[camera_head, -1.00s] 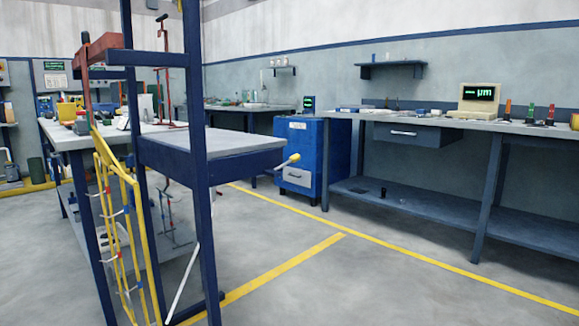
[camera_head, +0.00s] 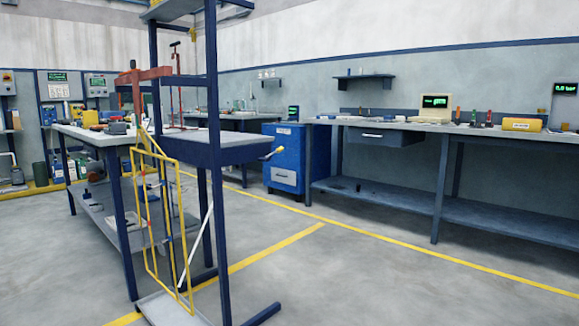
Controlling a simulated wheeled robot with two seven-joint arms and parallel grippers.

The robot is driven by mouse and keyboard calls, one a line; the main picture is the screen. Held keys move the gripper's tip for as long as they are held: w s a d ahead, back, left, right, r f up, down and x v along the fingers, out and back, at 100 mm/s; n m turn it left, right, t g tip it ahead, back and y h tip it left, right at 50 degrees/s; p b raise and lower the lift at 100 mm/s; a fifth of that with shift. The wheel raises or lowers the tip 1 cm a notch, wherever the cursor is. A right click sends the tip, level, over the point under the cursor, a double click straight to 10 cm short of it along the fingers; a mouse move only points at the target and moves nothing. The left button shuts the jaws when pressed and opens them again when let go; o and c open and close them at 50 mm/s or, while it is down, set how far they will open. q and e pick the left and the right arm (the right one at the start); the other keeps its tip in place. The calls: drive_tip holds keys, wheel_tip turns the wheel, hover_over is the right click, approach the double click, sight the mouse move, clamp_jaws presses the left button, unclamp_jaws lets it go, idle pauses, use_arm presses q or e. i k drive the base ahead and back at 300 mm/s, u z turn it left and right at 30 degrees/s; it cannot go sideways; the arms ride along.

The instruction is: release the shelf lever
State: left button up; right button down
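The shelf is mounted on a dark blue upright frame (camera_head: 214,200) left of the middle. It looks like the shelf lever. A yellow wire rack (camera_head: 158,220) hangs at the front of this frame from a red arm (camera_head: 145,75). Neither of my grippers is in view, so their state and distance to the lever do not show.
A grey tray (camera_head: 172,310) lies at the frame's foot, and a frame foot (camera_head: 262,314) juts right along the floor. A workbench (camera_head: 98,135) stands behind left. A blue cabinet (camera_head: 283,160) and a long bench (camera_head: 400,125) line the back. The floor at right is open.

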sight(280, 150)
drive_tip(key=z, duration=0.75)
drive_tip(key=i, duration=1.2)
drive_tip(key=u, duration=0.65)
drive_tip(key=i, duration=0.9)
drive_tip(key=u, duration=0.95)
